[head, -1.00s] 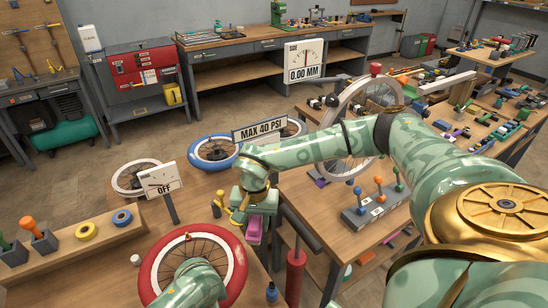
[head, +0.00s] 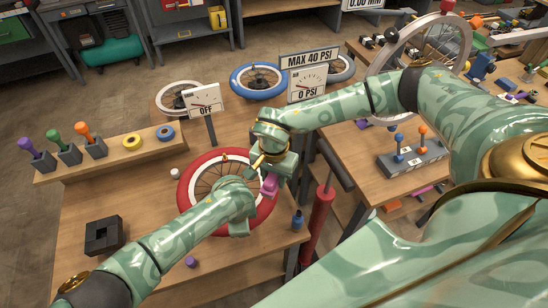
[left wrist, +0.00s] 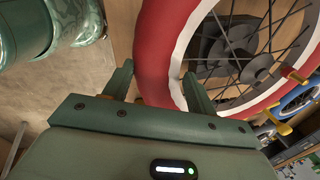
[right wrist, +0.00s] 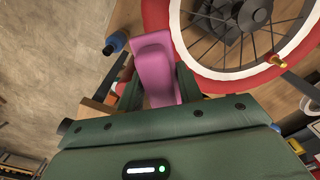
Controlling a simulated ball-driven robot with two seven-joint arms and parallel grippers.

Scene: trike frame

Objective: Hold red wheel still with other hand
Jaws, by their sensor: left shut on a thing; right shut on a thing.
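The red wheel (head: 187,187) lies flat on the wooden bench in the head view, partly hidden by my arms. My left gripper (head: 238,226) is at its front right edge. In the left wrist view the left fingers (left wrist: 160,88) are on both sides of the red tyre (left wrist: 160,45), shut on it. My right gripper (head: 275,170) is over the wheel's far right edge. It is shut on a pink tool (right wrist: 155,65), which also shows in the head view (head: 269,186). The tool is beside the red tyre; whether they touch is unclear.
A blue-tyred wheel (head: 257,82), a gauge reading 0 PSI (head: 307,84) and an OFF sign (head: 204,100) stand behind. A black block (head: 103,236) is at front left, a blue bottle (head: 297,220) at right. A red cylinder (head: 318,222) stands beside the bench.

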